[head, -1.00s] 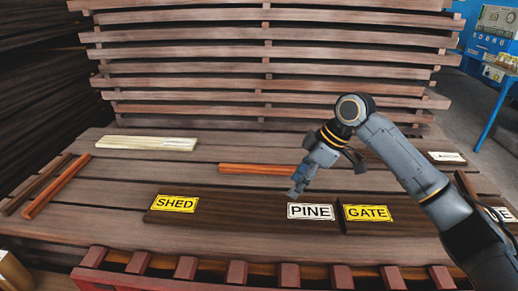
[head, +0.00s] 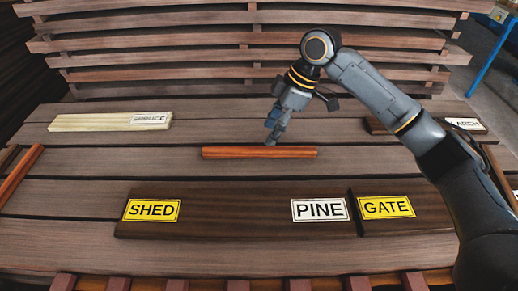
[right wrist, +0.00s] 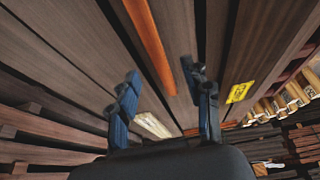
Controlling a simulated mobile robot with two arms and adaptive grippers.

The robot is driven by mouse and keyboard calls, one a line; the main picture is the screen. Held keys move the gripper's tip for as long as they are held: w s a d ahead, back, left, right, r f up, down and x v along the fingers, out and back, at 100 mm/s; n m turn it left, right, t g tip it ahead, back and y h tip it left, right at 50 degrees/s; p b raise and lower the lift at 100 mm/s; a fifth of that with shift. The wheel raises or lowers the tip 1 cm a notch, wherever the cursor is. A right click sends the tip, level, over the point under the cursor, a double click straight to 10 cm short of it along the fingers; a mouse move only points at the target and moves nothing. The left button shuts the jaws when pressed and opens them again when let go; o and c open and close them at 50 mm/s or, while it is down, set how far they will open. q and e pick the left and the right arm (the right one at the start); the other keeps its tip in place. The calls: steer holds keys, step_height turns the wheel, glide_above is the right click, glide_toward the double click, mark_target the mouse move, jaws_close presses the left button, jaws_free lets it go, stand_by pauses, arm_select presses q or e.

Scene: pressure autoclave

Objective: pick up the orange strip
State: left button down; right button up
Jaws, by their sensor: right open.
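The orange strip (head: 235,153) lies flat across the middle of the slatted wooden bench in the head view. My right gripper (head: 272,136) is above the strip, right of its middle, with fingers pointing down. In the right wrist view the strip (right wrist: 148,42) runs between the two spread fingers of the open gripper (right wrist: 160,88), which holds nothing. I cannot tell the exact height of the fingertips over the strip. A second orange strip (head: 20,176) lies at the left edge. My left gripper is not in view.
A pale board labelled SPRUCE (head: 90,123) lies at the back left. Dark boards (head: 235,212) with SHED, PINE and GATE labels lie in front. Another labelled board (head: 466,125) is at the right. Stacked slats (head: 150,60) rise behind. Bench around the strip is clear.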

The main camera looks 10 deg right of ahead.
mark_target(260, 149)
steer(key=shift+w+a+f, duration=0.15)
steer(key=shift+a+f, duration=0.1)
steer(key=shift+f, duration=0.4)
steer(key=shift+w+a+f, duration=0.15)
steer(key=shift+f, duration=0.35)
steer(key=p+x, duration=0.1)
steer(key=x, duration=0.3)
steer(key=shift+f, duration=0.15)
steer(key=shift+w+f, duration=0.15)
steer(key=shift+f, duration=0.15)
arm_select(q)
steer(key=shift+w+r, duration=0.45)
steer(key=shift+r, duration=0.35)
arm_select(e)
jaws_close()
